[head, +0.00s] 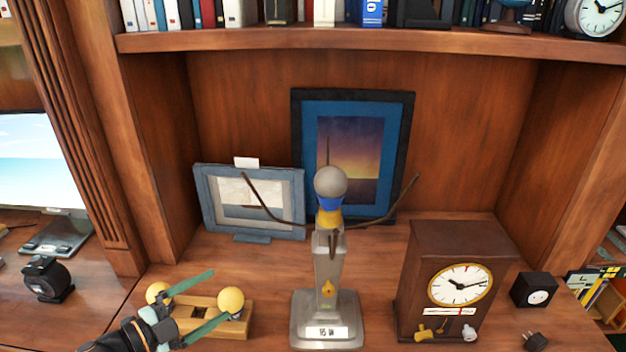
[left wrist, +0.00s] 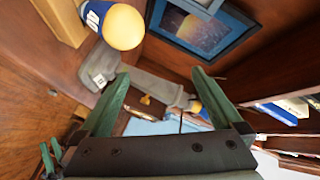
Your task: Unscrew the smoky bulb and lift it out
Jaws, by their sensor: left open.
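The smoky bulb (head: 330,181) is a grey ball at the top of a grey lamp stand (head: 329,262) with a 15 W label. It sits upright in a blue and yellow neck (head: 329,211). In the left wrist view the stand (left wrist: 150,88) lies sideways, and the bulb is hidden, apparently by a finger. My left gripper (head: 226,294) is open and empty, low and left of the lamp, over the wooden holder (head: 205,313). Its fingers show in the left wrist view (left wrist: 160,73), apart from the lamp.
The holder carries two yellow bulbs (head: 231,300); one shows large in the left wrist view (left wrist: 123,27). Thin dark arms (head: 270,207) spread around the lamp's neck. A clock (head: 459,280) stands right of the lamp, picture frames (head: 352,103) behind. A bookshelf (head: 300,41) hangs above.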

